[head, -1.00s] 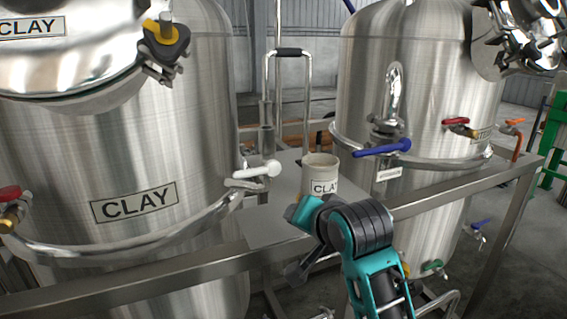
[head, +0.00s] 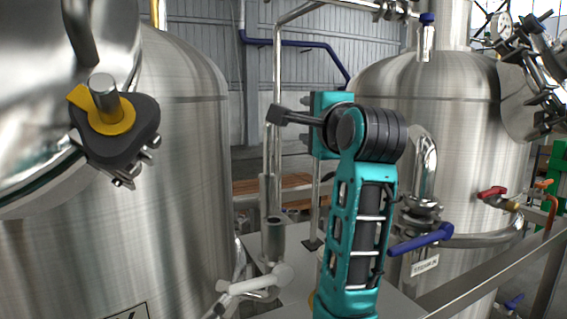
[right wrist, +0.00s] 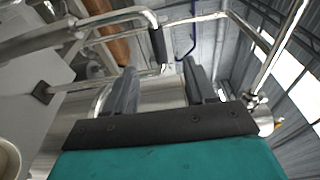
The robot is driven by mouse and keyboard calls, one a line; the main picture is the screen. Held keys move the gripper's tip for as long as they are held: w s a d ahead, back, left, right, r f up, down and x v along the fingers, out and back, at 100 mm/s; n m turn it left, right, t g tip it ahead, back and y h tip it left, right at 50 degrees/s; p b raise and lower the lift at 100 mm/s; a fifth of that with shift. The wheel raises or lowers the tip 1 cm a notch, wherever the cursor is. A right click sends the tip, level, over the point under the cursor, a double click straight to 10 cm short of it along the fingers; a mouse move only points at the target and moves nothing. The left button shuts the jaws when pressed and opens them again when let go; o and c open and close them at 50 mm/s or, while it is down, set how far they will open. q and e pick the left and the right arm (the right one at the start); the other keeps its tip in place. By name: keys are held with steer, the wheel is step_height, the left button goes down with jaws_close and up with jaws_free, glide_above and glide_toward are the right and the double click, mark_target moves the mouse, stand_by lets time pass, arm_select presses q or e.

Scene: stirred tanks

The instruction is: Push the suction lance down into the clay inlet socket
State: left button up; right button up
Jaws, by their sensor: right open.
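The suction lance (head: 267,165) is a bent metal pipe standing upright between the tanks. In the right wrist view its black grip (right wrist: 158,45) lies across the gap ahead of my fingers. The clay inlet socket (head: 273,240) is a short upright steel tube with a dark mouth, above a white-handled valve (head: 262,284). I cannot tell how the lance's lower end sits in it. My right gripper (head: 277,115) is raised at the lance's top and hides the grip in the head view. Its fingers (right wrist: 159,66) are open and empty. My left gripper is out of view.
Large steel tanks stand at left (head: 185,180) and right (head: 465,150). A blue-handled valve (head: 422,240) is right of my arm. A steel rail (head: 485,275) runs at the front right. The pale drum's rim (right wrist: 8,158) shows in the wrist view.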

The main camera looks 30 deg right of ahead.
steer(key=p+x, duration=0.1)
steer(key=x, duration=1.1)
steer(key=shift+w+a+f+p, duration=0.15)
steer(key=shift+w+p, duration=0.1)
steer(key=shift+p, duration=0.15)
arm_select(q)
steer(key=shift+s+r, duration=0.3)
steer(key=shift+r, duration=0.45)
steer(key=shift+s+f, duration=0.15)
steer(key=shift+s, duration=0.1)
arm_select(e)
jaws_close()
